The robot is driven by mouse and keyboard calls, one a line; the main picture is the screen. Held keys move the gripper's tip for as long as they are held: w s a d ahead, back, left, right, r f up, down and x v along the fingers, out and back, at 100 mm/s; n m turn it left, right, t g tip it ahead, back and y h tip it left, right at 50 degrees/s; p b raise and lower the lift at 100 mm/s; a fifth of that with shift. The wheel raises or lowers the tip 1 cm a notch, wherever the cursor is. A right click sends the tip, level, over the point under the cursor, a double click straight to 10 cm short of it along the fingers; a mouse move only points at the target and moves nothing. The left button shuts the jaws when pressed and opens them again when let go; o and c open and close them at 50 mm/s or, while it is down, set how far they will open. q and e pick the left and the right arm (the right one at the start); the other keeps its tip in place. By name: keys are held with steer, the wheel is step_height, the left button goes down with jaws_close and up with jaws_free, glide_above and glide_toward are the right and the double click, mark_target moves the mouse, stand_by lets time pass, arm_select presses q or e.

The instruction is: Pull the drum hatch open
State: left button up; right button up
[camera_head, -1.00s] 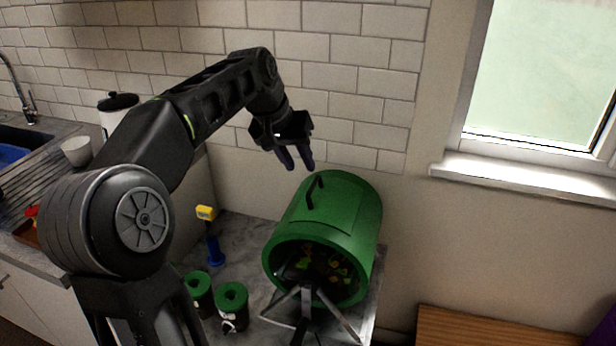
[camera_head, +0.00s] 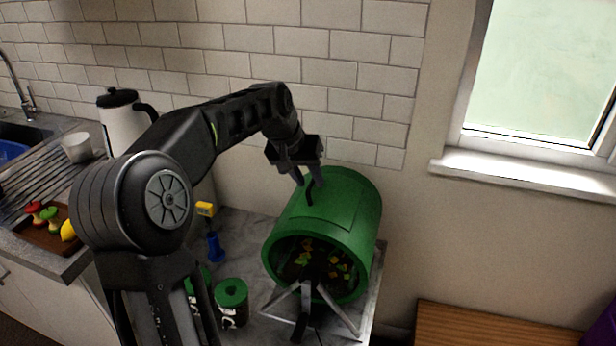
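The green drum (camera_head: 365,215) lies on its side on a metal stand, its round open end facing me with coloured scraps inside. Its hatch (camera_head: 335,207) is a curved green panel in the top, lying flush with the drum wall. A black handle (camera_head: 309,194) stands up at the hatch's left side. My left gripper (camera_head: 309,181) points down at the handle, its two fingers apart, with the handle's upper part between or just behind them. I cannot tell whether they touch it. My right gripper is out of view.
Green-lidded cans (camera_head: 231,292) and a blue and yellow tool (camera_head: 213,243) stand left of the drum. A white jug (camera_head: 120,118), a cup (camera_head: 77,148) and a board with fruit (camera_head: 43,234) are farther left. The tiled wall is close behind.

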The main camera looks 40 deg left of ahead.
arm_select(q)
jaws_close()
stand_by(1.4)
